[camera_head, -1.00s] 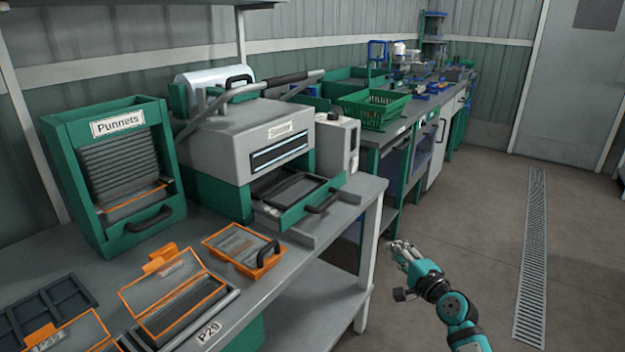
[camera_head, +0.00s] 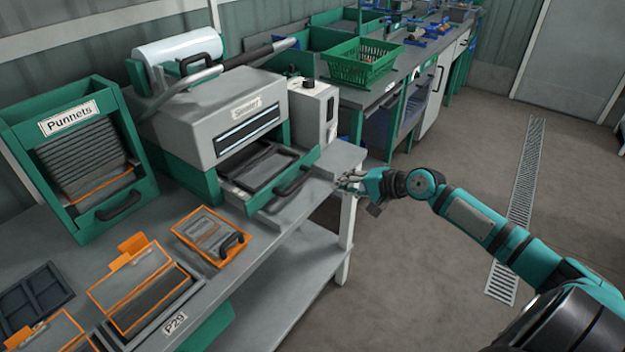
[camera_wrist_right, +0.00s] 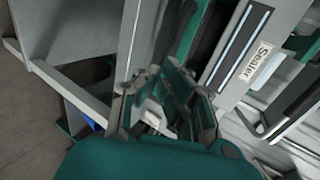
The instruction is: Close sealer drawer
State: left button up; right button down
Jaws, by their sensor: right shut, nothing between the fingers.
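The white and green sealer (camera_head: 215,112) stands on the bench, and its label also shows in the right wrist view (camera_wrist_right: 256,64). Its drawer (camera_head: 312,157) is pulled out at the front, with a green front and a black handle (camera_head: 293,182). A dark rectangular frame lies in the drawer. My right gripper (camera_head: 347,181) is shut and empty, just right of the drawer front near the bench corner. It looks apart from the handle. In the right wrist view its fingers (camera_wrist_right: 165,110) are in front of the sealer. My left gripper is not in view.
A green punnet rack (camera_head: 78,150) stands left of the sealer. Orange-framed trays (camera_head: 212,236) lie on the bench (camera_head: 255,240) in front. A green basket (camera_head: 362,62) sits on the farther bench. The floor (camera_head: 420,280) at right is open.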

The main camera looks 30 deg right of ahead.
jog(key=x, duration=0.6)
jog(key=r+p+x, duration=0.1)
jog(key=x, duration=0.2)
jog(key=shift+w+a+f, duration=0.15)
jog(key=shift+w, duration=0.4)
